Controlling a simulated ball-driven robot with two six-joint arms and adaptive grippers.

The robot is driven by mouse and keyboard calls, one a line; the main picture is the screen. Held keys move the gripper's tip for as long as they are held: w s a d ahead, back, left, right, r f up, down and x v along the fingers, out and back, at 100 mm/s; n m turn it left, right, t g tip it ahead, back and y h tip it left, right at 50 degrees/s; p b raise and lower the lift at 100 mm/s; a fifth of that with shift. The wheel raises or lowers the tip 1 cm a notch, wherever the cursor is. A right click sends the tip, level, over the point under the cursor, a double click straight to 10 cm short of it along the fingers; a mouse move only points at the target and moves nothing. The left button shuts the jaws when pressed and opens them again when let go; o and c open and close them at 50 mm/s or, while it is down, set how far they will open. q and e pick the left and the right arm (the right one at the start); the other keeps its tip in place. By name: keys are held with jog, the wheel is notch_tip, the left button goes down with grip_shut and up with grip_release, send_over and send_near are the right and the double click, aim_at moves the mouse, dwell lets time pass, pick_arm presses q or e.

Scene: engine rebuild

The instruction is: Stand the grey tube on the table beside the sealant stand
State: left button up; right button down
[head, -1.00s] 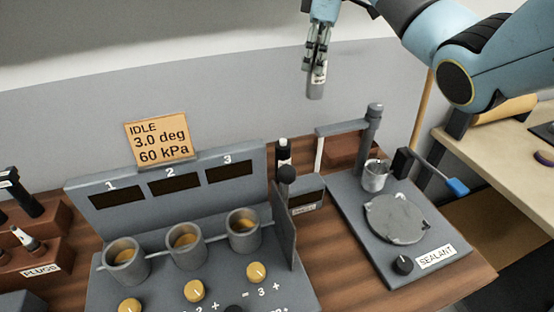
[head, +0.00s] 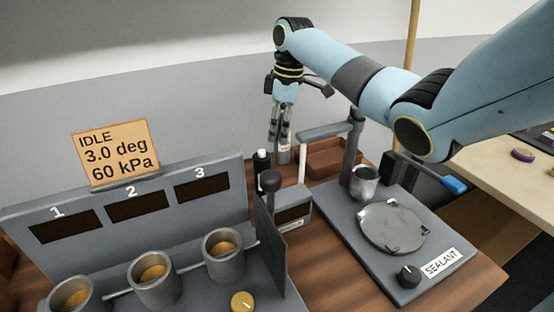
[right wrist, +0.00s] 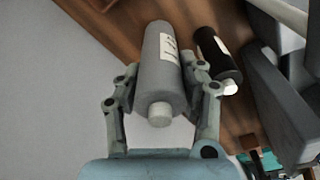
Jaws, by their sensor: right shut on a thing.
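My right gripper (head: 280,140) is shut on the grey tube (head: 284,156), behind the sealant stand's left rear corner. In the right wrist view the fingers (right wrist: 162,100) clasp the grey tube (right wrist: 160,65), which has a white label and a pale cap towards my wrist. The tube looks about upright; I cannot tell whether its lower end touches the table. The sealant stand (head: 352,232) is a grey base with a round plate, a cup, a knob and a post. My left gripper is not in view.
A black bottle (head: 261,162) stands left of the tube; it is close to it in the right wrist view (right wrist: 217,55). A brown tray (head: 335,157) lies behind the stand. The grey three-cup tester (head: 225,205) stands to the left.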

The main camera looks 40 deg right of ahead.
aim_at(280, 148)
notch_tip(280, 148, down, 2)
notch_tip(280, 148, down, 2)
jog(key=shift+f, duration=0.75)
jog(key=shift+f, duration=0.1)
jog(key=c, duration=0.8)
grip_release()
jog(key=r, duration=0.8)
jog(key=s+d+r+b, duration=0.1)
jog(key=r, duration=0.3)
jog(key=shift+r, duration=0.1)
